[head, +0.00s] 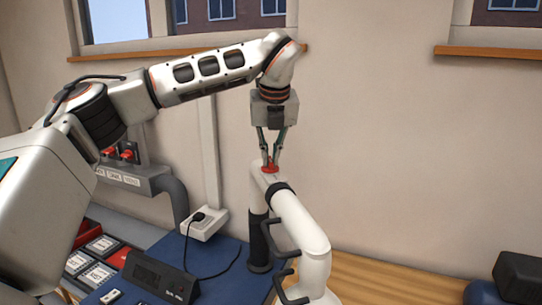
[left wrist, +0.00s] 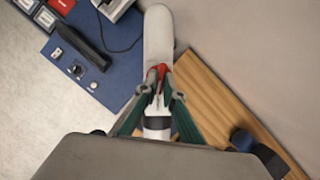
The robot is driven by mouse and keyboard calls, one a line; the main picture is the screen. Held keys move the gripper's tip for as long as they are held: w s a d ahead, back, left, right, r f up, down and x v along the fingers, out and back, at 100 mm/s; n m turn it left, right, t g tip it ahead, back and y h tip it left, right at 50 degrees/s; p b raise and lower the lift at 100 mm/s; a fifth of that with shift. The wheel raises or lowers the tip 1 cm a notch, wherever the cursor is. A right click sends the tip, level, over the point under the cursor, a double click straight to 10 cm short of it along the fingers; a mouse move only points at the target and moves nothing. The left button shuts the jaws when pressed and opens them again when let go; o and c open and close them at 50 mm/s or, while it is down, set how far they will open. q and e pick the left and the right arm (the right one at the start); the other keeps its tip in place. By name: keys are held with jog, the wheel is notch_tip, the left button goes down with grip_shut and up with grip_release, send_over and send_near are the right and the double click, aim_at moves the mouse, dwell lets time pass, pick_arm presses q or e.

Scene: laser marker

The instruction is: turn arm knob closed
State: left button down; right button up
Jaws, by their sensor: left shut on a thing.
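A white jointed extraction arm (head: 301,235) stands at the back of the bench, with a dark collar and a dark lower post. A red knob (head: 270,168) sits on top of its upper joint. My left gripper (head: 271,160) points straight down from above, shut on the red knob. In the left wrist view the red knob (left wrist: 161,72) shows between the two fingertips (left wrist: 162,90), above the white tube (left wrist: 158,38). The fingertips hide part of the knob. My right gripper is in neither view.
A blue mat (head: 215,270) carries a dark box (head: 160,277) and a white socket box (head: 203,224) with a black cable. A wooden surface (head: 385,280) lies at right, with a dark object (head: 518,275) at its far right. Red valve handles (head: 126,154) are on the left.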

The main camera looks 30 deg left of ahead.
pick_arm(q)
jog(key=m, duration=0.1)
jog(key=m+h, duration=0.1)
jog(key=m, duration=0.1)
jog(key=shift+s+a+m+t, duration=0.1)
jog(key=shift+a+m+t, duration=0.05)
jog(key=shift+m+t, duration=0.15)
jog(key=m+h, duration=0.1)
jog(key=m, duration=0.1)
jog(key=m+h, duration=0.1)
jog(key=m, duration=0.1)
jog(key=shift+a+m, duration=0.2)
jog(key=shift+m, duration=0.1)
jog(key=m+h, duration=0.1)
jog(key=m, duration=0.3)
jog(key=shift+a+h, duration=0.15)
jog(key=shift+h, duration=0.25)
jog(key=shift+a+m+g+h, duration=0.1)
jog(key=shift+m+g+h, duration=0.45)
jog(key=shift+m, duration=1.25)
jog(key=c, duration=2.2)
grip_release()
jog(key=shift+o, duration=0.2)
